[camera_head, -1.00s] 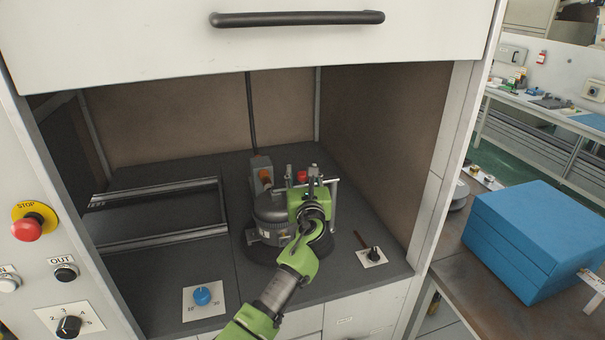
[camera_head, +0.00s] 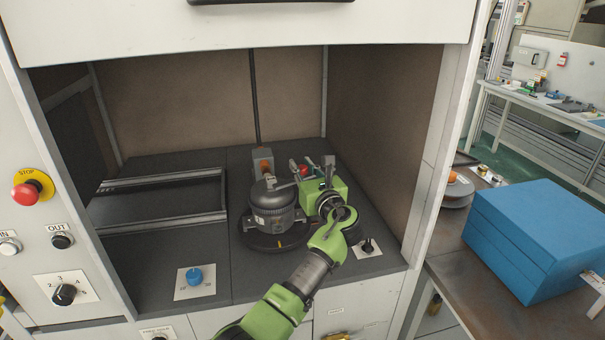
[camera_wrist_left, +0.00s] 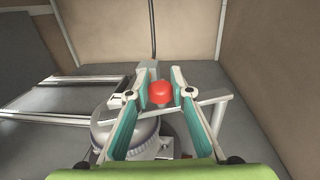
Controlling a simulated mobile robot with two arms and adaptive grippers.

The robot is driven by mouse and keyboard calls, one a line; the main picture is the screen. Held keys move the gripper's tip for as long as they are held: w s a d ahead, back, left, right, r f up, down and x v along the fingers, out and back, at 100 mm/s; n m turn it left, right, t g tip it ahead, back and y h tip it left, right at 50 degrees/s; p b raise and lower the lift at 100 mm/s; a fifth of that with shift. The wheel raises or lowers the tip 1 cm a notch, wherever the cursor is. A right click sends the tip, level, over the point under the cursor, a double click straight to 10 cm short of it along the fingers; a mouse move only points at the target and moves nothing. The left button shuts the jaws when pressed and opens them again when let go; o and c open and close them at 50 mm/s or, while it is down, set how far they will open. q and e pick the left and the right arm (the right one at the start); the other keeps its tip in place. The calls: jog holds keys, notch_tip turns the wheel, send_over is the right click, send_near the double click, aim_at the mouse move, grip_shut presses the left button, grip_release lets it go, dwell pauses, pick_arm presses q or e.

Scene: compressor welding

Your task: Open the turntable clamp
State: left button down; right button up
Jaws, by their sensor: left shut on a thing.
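The grey cylindrical compressor (camera_head: 272,212) stands upright on the black round turntable (camera_head: 262,243) inside the cabinet. The clamp's red knob (camera_head: 304,170) shows behind the compressor's right side; a thin metal clamp arm (camera_head: 283,185) reaches over the compressor's top. My left gripper (camera_head: 306,176) is to the right of the compressor at the knob. In the left wrist view, its teal-padded fingers (camera_wrist_left: 160,97) are shut on the red knob (camera_wrist_left: 160,93), one on each side. The clamp's post is mostly hidden by my gripper in the head view. My right gripper is not in view.
A blue dial (camera_head: 195,276) and a black switch (camera_head: 367,246) sit on the cabinet floor in front. A metal-railed frame (camera_head: 160,202) lies left. An orange-topped grey box (camera_head: 263,163) stands behind. The cabinet's right wall (camera_head: 385,130) is close to my arm.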

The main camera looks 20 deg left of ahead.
aim_at(306, 169)
pick_arm(q)
jog(key=shift+s+d+f+n+g+y+b, duration=0.15)
jog(key=shift+d+n+g+y+b, duration=0.3)
jog(key=shift+d+y, duration=0.1)
jog(key=n+g+y+b, duration=0.1)
jog(key=g+y+b, duration=0.1)
jog(key=shift+s+d+n+b, duration=0.35)
jog(key=shift+s+d+b, duration=0.05)
jog(key=shift+s+d+n+g+y+b, duration=0.15)
jog(key=shift+n+g+y+b, duration=0.15)
jog(key=shift+b, duration=0.3)
jog(key=shift+s+d+n+g+y+b, duration=0.1)
jog(key=shift+d+n+g+y+b, duration=0.15)
jog(key=shift+n+g+b, duration=0.25)
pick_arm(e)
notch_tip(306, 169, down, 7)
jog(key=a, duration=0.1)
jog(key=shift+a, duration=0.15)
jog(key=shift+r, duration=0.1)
pick_arm(q)
jog(key=c, duration=1.8)
grip_release()
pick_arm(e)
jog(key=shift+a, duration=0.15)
